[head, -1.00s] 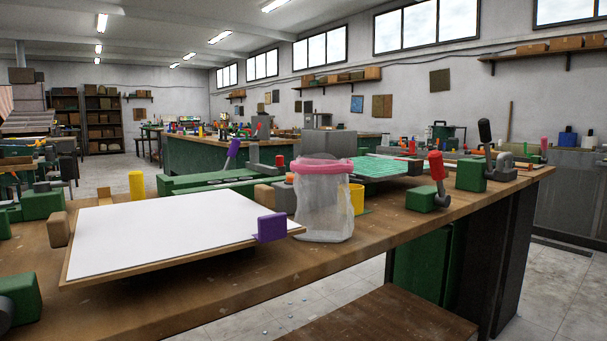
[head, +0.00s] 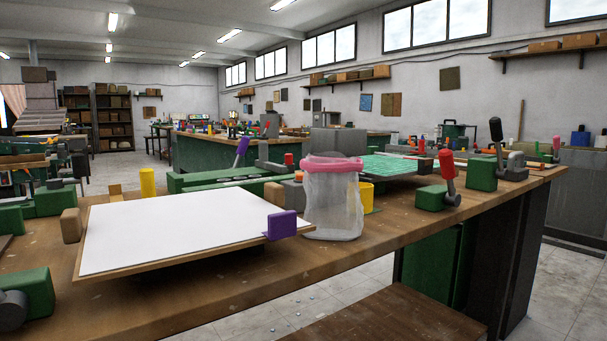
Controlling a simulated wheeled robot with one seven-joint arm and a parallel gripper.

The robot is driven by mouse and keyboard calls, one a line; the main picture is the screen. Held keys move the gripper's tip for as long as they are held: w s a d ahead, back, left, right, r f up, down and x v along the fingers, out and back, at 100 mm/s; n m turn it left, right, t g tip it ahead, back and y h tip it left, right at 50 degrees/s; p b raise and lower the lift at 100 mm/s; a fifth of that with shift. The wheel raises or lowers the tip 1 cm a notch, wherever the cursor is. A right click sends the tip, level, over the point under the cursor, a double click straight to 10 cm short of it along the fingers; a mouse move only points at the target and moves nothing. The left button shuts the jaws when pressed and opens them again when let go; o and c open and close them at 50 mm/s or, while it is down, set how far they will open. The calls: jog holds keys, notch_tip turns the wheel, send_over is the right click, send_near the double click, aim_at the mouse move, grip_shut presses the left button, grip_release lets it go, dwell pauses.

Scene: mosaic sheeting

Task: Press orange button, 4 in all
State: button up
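A small orange cap (head: 298,176), which may be the orange button, shows on the workbench just left of the clear bag with a pink rim (head: 332,205). The bag partly hides it, and it is too small to tell whether it is pressed. My gripper is not in view.
A white board (head: 175,228) with a purple clamp (head: 281,225) lies on the wooden workbench (head: 215,290). A yellow cylinder (head: 147,182) stands behind it. A red-handled clamp (head: 440,190) is at the right. A brown wooden surface (head: 390,318) stands in front.

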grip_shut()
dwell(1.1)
